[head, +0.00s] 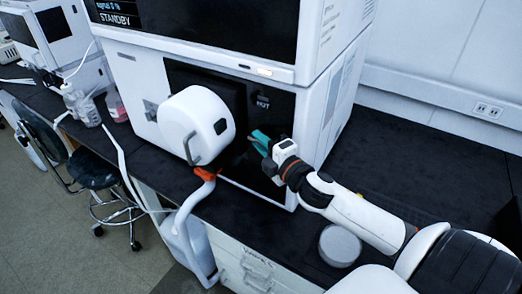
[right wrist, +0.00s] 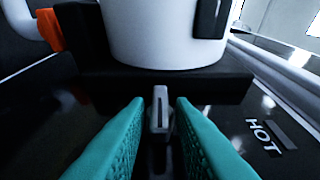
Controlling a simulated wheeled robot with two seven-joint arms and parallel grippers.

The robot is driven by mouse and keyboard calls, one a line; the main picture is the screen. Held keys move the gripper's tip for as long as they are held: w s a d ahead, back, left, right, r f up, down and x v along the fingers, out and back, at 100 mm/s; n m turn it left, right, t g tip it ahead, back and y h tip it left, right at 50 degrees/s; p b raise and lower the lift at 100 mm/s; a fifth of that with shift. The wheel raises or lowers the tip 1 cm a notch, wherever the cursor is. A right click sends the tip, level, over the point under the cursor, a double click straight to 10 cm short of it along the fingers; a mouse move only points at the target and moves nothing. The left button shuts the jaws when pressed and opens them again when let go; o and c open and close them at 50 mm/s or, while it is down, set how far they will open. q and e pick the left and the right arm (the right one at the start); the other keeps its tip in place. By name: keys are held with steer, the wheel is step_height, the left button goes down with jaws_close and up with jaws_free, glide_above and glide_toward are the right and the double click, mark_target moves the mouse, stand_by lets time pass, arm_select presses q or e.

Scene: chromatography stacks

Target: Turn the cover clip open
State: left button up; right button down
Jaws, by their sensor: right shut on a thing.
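The cover clip (right wrist: 160,112) is a small grey upright tab with a dark slot, at the edge of a dark plate in the right wrist view. My right gripper (right wrist: 157,128) has its teal fingers on either side of the clip and is shut on it. In the head view, my right gripper (head: 259,140) is at the instrument's dark front panel, just right of the white round housing (head: 197,122). The clip cannot be made out there. My left gripper is not in view.
The white instrument (head: 225,45) stands on a black bench (head: 370,150). A HOT label (right wrist: 264,135) is beside the clip. A white hose (head: 187,215) with an orange collar (head: 205,174) hangs below the housing. A white round lid (head: 339,245) lies near my right arm.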

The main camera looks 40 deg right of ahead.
stand_by(0.5)
steer(key=c, duration=1.5)
jaws_free()
steer(key=shift+s, duration=0.1)
steer(key=shift+s+f+b, duration=0.1)
steer(key=shift+s+b, duration=1.35)
steer(key=shift+s, duration=4.5)
steer(key=shift+f, duration=0.1)
